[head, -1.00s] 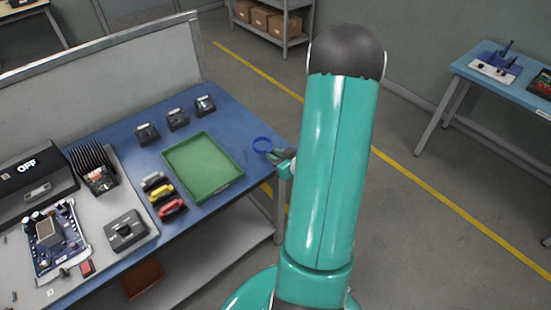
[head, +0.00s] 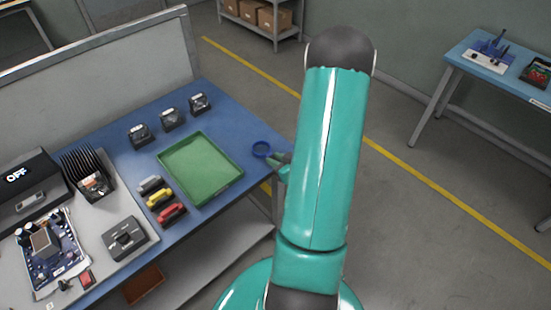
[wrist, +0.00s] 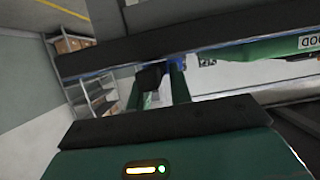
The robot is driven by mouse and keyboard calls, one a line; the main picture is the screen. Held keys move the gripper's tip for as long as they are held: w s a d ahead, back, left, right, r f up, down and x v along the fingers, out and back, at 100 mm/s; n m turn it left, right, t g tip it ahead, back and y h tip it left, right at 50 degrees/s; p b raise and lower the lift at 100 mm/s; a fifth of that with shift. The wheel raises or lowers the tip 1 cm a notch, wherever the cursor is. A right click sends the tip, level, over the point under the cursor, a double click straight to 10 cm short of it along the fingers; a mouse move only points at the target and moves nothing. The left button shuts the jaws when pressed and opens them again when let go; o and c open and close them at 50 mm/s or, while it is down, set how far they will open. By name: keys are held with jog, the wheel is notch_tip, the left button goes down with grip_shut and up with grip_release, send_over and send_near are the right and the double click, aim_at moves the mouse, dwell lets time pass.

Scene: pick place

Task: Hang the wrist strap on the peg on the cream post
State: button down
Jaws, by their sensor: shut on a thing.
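The wrist strap (head: 262,149) is a blue ring in the head view, just right of the green tray, over the bench's right edge. My gripper (head: 274,158) is shut on it, and the ring sticks out to the left of the fingertips. My teal arm hides part of the gripper. In the wrist view, a blue bit of the strap (wrist: 182,65) shows at the fingers of my gripper (wrist: 163,82); the rest of it is hidden. I cannot make out the cream post or its peg in either view.
A blue bench (head: 226,112) on the left holds a green tray (head: 200,168), several small black boxes, coloured tools and a circuit board. A grey panel (head: 110,60) stands behind it. Another blue table (head: 484,68) is at the far right. Open floor (head: 430,240) lies between.

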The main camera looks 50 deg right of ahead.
jog(key=shift+s+f, duration=0.15)
jog(key=c, duration=1.3)
grip_release()
jog(key=shift+o, duration=0.2)
